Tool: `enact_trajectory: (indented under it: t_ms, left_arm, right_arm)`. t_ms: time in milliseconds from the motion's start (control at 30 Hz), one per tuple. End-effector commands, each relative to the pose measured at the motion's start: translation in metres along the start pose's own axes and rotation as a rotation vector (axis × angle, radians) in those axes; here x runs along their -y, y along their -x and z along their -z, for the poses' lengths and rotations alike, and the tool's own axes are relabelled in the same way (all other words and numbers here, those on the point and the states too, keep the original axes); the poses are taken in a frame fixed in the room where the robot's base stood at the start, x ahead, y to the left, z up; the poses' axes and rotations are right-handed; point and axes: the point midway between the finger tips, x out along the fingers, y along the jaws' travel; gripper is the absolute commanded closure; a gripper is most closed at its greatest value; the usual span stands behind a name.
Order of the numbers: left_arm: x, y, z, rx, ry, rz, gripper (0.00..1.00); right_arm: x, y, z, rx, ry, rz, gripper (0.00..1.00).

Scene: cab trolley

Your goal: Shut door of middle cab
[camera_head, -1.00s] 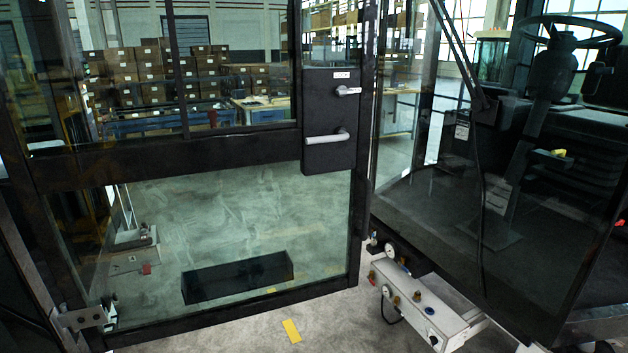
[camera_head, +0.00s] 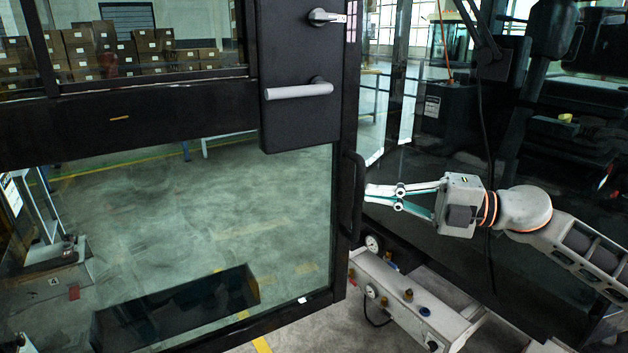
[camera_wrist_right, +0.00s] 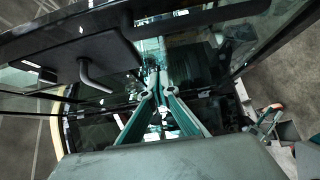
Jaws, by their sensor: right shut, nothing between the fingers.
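The cab door (camera_head: 130,120) stands open on the left of the head view, a black frame with glass panes. Its black lock box (camera_head: 302,115) carries a grey lever handle (camera_head: 298,90) and a smaller handle above. A black vertical pull bar (camera_head: 352,195) is on the door's free edge. My right gripper (camera_head: 368,193) is shut and empty, its fingertips close beside that bar; contact cannot be told. The wrist view also shows the shut fingers (camera_wrist_right: 158,80) and the lever handle (camera_wrist_right: 95,78) to their left. My left gripper is out of view.
The cab opening with dark seat and controls (camera_head: 570,110) lies to the right, behind my right arm. A grey valve box (camera_head: 405,305) with gauges and knobs sticks out low below the opening. Boxes on shelves (camera_head: 110,50) show through the glass.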

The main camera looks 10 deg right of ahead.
Motion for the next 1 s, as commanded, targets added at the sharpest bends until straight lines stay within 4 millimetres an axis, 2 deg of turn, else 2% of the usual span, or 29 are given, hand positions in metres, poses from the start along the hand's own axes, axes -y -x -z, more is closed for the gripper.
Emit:
enact_trajectory:
  t_ms: [133,267,667,800,1000]
  left_arm:
    - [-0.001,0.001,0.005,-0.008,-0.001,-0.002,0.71]
    - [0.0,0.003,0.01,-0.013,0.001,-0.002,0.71]
    - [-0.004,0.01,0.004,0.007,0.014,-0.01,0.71]
    - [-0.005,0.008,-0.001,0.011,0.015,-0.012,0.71]
    - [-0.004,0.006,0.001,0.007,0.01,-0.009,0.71]
  right_arm:
    - [-0.002,-0.004,0.0,-0.005,0.013,0.012,1.0]
    - [-0.005,-0.02,0.001,-0.005,0.015,0.007,1.0]
    - [-0.004,-0.098,0.001,-0.005,0.014,0.006,1.0]
    - [-0.001,-0.114,-0.014,-0.002,0.011,0.008,1.0]
    - [0.0,-0.125,-0.026,-0.003,0.009,0.009,1.0]
